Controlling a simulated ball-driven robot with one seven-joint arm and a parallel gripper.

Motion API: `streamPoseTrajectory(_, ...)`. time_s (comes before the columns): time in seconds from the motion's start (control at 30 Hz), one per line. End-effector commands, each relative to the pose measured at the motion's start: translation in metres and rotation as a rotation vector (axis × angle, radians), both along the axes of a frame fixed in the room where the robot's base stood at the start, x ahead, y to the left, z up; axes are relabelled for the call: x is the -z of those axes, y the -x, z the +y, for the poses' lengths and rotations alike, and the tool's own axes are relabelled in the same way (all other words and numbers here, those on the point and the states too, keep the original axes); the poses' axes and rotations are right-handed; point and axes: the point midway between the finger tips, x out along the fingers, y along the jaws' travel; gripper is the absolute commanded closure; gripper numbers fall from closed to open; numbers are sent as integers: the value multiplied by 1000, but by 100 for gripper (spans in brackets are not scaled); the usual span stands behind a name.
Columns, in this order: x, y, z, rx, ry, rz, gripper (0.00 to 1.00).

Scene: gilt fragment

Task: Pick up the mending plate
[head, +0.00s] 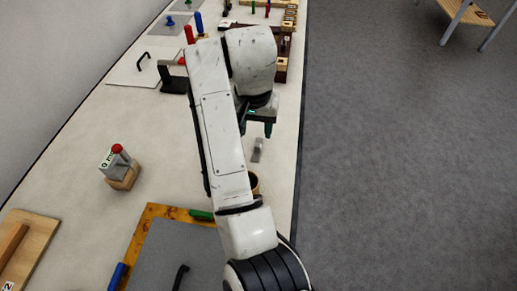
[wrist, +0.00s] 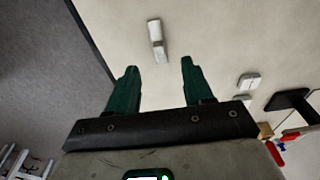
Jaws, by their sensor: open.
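In the head view the gripper (head: 257,122) is partly hidden by my arm and hangs above the bench, apart from the plate.
A small pale fitting (wrist: 249,80) and a black stand (wrist: 292,100) lie to the right in the wrist view. A red-knobbed block (head: 120,165) stands left of my arm. A wood-framed grey mat (head: 180,255) is near. The bench edge (head: 300,130) drops to floor at right.

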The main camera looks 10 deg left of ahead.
Motion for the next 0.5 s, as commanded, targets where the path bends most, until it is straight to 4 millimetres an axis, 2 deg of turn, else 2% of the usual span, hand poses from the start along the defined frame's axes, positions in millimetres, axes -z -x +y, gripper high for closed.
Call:
streamPoseTrajectory(0.1,18,-2,0,-1,1,3,49)
streamPoseTrajectory(0.27,32,-4,-1,0,1,3,49)
streamPoseTrajectory(0.5,65,-11,-3,-1,1,2,49)
